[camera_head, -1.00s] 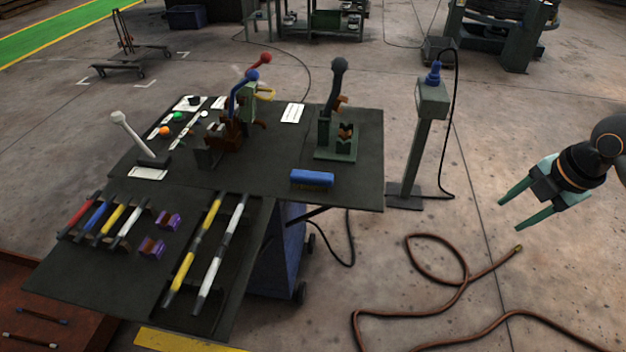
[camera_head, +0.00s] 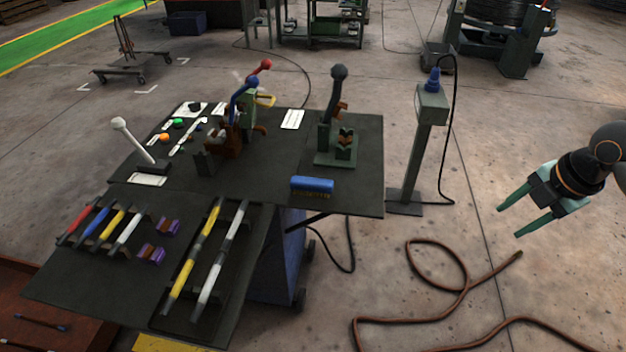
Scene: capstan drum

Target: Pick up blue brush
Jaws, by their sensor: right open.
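The blue brush (camera_head: 312,184) has a blue block-shaped back with yellowish-brown bristles below it. It lies near the front right edge of the dark table (camera_head: 350,194), in front of a lever with a black knob. My right gripper (camera_head: 507,223) is at the right of the view, above the floor. Its two green fingers are apart with nothing between them. It is well to the right of the brush, clear of the table. My left gripper is not in view.
A lever stand with a black knob (camera_head: 338,92) rises behind the brush. Levers with red and blue knobs stand further left. A grey-green post (camera_head: 420,150) with a cable stands between the table and my right gripper. A brown hose (camera_head: 440,320) lies on the floor.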

